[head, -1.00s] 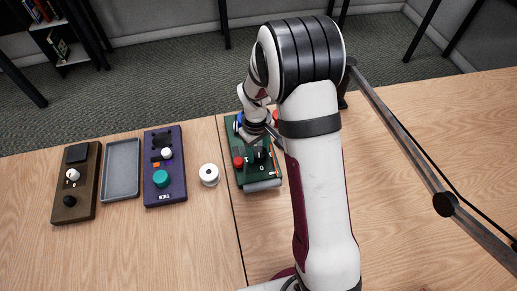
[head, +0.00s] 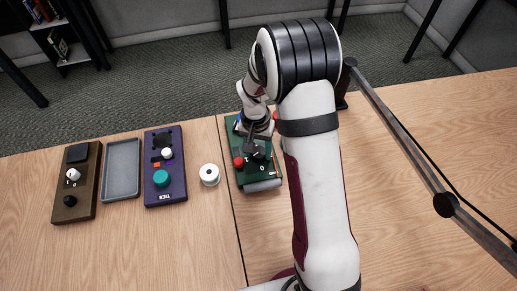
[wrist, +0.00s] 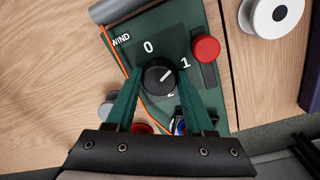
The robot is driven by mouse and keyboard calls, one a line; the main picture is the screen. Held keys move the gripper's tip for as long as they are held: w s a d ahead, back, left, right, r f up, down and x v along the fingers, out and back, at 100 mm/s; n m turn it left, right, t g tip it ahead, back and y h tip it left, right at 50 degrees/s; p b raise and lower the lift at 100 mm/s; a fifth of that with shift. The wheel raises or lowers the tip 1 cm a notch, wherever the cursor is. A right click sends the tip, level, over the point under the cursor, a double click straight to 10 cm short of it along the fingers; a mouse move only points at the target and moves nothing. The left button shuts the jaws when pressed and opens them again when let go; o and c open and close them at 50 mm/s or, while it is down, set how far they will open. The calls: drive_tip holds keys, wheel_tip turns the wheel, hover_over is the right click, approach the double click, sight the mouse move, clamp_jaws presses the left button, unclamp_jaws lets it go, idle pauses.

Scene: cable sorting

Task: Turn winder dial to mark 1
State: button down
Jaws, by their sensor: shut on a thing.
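The winder (head: 247,180) is a green panel marked WIND, on the right table section in the head view. Its black round dial (wrist: 158,77) shows in the wrist view, with printed marks 0, 1 and 2 around it. The dial's white pointer line aims up and right, towards mark 1. My gripper (wrist: 160,74) has its two green fingers on either side of the dial and is shut on it. In the head view my gripper is over the panel, partly hidden by my wrist.
A red knob on a dark slot (wrist: 206,48) sits beside the dial. An orange cable (wrist: 118,55) crosses the panel. Left of the winder are a white spool (head: 209,175), a purple panel (head: 180,190), a grey tray (head: 122,190) and a brown panel (head: 88,200).

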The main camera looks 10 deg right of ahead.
drive_tip(key=m, duration=0.5)
idle(0.6)
drive_tip(key=shift+c, duration=1.4)
unclamp_jaws()
wheel_tip(320, 180, up, 16)
drive_tip(key=shift+w+a, duration=0.2)
drive_tip(key=shift+w, duration=0.15)
drive_tip(key=shift+f, duration=0.15)
